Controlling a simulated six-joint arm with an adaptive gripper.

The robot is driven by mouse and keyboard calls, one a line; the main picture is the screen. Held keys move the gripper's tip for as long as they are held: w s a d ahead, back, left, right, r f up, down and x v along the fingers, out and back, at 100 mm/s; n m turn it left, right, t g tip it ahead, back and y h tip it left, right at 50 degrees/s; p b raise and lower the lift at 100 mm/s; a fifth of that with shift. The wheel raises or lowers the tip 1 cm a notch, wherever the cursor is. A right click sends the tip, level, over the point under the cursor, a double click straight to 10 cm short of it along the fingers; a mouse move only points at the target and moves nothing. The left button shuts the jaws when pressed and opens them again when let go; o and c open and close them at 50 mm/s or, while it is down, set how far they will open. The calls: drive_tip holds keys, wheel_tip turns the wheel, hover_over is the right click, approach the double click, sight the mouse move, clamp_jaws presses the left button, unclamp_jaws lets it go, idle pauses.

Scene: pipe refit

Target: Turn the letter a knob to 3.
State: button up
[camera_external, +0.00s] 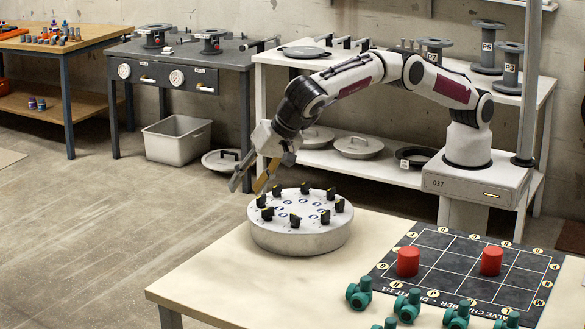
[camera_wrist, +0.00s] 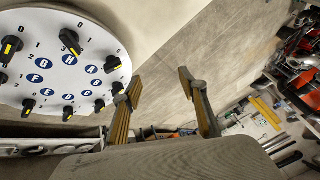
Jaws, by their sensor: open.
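A round white panel (camera_external: 298,238) with several black knobs around its rim stands on the near table. It also shows at the upper left of the wrist view (camera_wrist: 62,20), with yellow marks on the knobs, small numbers, and an inner ring of blue letter discs (camera_wrist: 43,60). My gripper (camera_external: 246,188) is open above and left of the panel in the external view. In the wrist view my gripper (camera_wrist: 160,76) has two yellow-padded fingers apart, nothing between them, and no knob touched.
A black grid board (camera_external: 470,265) with two red cylinders (camera_external: 408,261) lies right of the panel, with several green valves (camera_external: 407,305) in front. The tabletop (camera_external: 215,270) left of the panel is clear. A grey bin (camera_external: 178,140) stands on the floor behind.

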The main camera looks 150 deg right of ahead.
drive_tip(key=n+g+y, duration=0.1)
drive_tip(key=g+y, duration=0.1)
approach(268, 208)
drive_tip(key=shift+d+f+n, duration=0.1)
drive_tip(key=shift+f+n, duration=0.3)
drive_tip(key=shift+f, duration=0.1)
drive_tip(key=shift+x, duration=3.8)
drive_tip(key=c, duration=1.1)
